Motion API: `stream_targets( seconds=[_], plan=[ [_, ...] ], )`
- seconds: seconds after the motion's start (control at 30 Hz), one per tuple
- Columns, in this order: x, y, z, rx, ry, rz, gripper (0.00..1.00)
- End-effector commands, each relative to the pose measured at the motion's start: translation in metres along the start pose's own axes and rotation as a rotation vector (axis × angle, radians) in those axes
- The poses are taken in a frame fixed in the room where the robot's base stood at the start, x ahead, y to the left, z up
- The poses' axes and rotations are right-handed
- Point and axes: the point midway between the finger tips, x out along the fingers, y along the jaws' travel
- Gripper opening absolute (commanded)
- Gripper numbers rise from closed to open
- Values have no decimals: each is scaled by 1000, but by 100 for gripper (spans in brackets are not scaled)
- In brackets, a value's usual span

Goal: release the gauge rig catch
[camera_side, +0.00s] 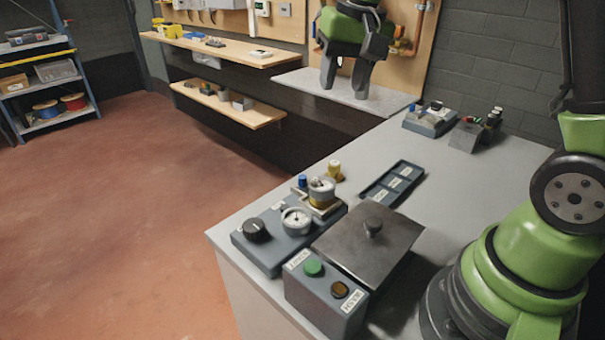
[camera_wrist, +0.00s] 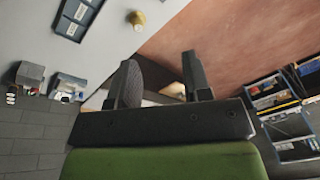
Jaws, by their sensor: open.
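The gauge rig (camera_side: 272,243) is a blue-grey box near the bench's front left corner. It carries a black knob (camera_side: 255,229), a white round dial gauge (camera_side: 296,219) and a clear-topped, amber-based cup (camera_side: 321,190) in a pale holder. A small blue-capped part (camera_side: 302,181) stands at its back edge. I cannot tell which part is the catch. My gripper (camera_side: 345,86) hangs open at the top of the side view, far behind the rig. In the wrist view my gripper (camera_wrist: 160,62) has its fingers apart with nothing between them; the rig is not visible there.
A grey lidded box (camera_side: 366,240) and a button box (camera_side: 325,292) stand beside the rig. A brass fitting (camera_side: 335,171) and dark tray (camera_side: 392,183) lie behind; both show in the wrist view, the fitting (camera_wrist: 137,19) and tray (camera_wrist: 79,17). The bench's right middle is clear.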

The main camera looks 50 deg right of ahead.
Motion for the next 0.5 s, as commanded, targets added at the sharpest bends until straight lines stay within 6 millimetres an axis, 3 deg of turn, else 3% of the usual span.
stream_targets(
  seconds=[0.03,0.2,0.33,0.5],
  plan=[
    [22,-9,-8,-46,-40,20,45],
    [79,-30,-20,-178,-130,69,45],
    [108,-39,-21,-239,-171,91,45],
    [124,-42,-20,-267,-189,101,45]
  ],
)
